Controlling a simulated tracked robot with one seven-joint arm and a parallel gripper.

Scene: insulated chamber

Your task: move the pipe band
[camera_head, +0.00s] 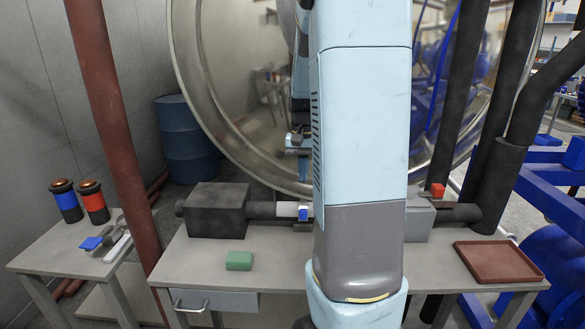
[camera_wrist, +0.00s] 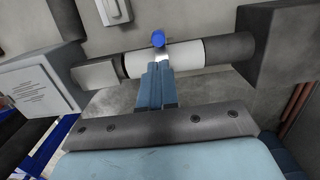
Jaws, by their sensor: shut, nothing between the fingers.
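The pipe runs across the table between two boxes. The pipe band appears to be the narrow bright band (camera_wrist: 165,54) with a blue knob (camera_wrist: 158,39), around the pale section of the pipe in the wrist view. In the head view its blue part (camera_head: 303,214) shows just left of my arm, which hides the pipe to the right. My gripper (camera_wrist: 160,68) is shut and empty. Its fingertips overlap the pipe just below the band in the wrist view; whether they touch cannot be told.
A dark box (camera_head: 217,211) and a grey box (camera_head: 418,219) flank the pipe. A green block (camera_head: 239,261) and a brown tray (camera_head: 497,262) lie on the table. A brown post (camera_head: 115,140) stands at left. A side table (camera_head: 62,262) holds two canisters. A large round metal door stands behind.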

